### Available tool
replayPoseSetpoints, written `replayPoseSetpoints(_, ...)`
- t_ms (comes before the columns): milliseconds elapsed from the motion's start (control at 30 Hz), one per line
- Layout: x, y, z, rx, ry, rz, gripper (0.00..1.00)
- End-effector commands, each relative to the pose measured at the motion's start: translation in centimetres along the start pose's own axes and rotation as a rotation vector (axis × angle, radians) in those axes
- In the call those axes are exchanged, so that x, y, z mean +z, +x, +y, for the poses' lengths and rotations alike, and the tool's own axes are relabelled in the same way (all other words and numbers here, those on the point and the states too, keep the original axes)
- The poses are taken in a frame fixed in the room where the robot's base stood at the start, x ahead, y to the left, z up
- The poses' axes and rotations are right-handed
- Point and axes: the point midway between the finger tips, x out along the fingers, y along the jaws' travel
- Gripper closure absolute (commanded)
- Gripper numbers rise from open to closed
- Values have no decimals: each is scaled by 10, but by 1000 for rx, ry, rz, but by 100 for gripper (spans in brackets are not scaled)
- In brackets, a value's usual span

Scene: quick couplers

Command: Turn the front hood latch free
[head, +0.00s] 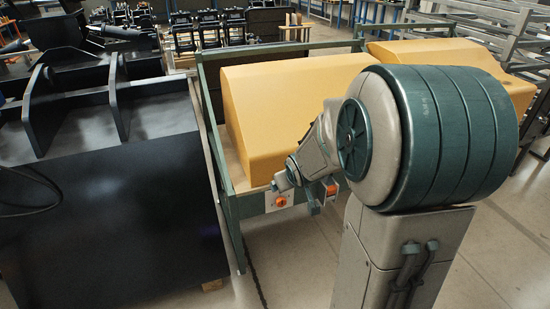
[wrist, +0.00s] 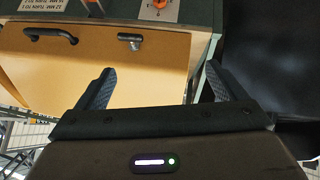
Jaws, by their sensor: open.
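An orange knob on a white plate (head: 280,201), which looks like a hood latch, sits on the front rail of the green frame in the head view. A white-and-orange fitting (wrist: 159,8) on a green rail shows at the top edge of the wrist view, partly cut off. The yellow hood (head: 270,95) lies inside the frame. My gripper (wrist: 160,82) is open and empty, its two dark fingers apart. The fitting lies beyond the fingertips and is not touched. In the head view my wrist is just above the front rail, and the fingers are hard to make out.
A second orange part (head: 331,189) shows right of the knob, beside my arm. A black handle (wrist: 50,35) and a small dark T-shaped piece (wrist: 130,40) are on the yellow surface. A large black bucket attachment (head: 110,210) stands close on the left. Open floor lies at right.

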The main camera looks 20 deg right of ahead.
Motion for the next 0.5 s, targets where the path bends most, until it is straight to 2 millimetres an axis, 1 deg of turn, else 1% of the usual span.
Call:
replayPoseSetpoints(33, 11, 38, 4, -9, -2, 39, 9)
replayPoseSetpoints(67, 12, 53, 7, -15, -5, 69, 9)
replayPoseSetpoints(100, 12, 72, 11, -23, -9, 113, 9)
replayPoseSetpoints(167, 15, 99, 17, -37, -6, 181, 9)
replayPoseSetpoints(200, 16, 116, 21, -46, -3, 230, 9)
replayPoseSetpoints(300, 23, 155, 33, -69, 23, 360, 9)
replayPoseSetpoints(400, 31, 186, 45, -85, 63, 497, 9)
replayPoseSetpoints(500, 39, 206, 59, -90, 108, 629, 9)
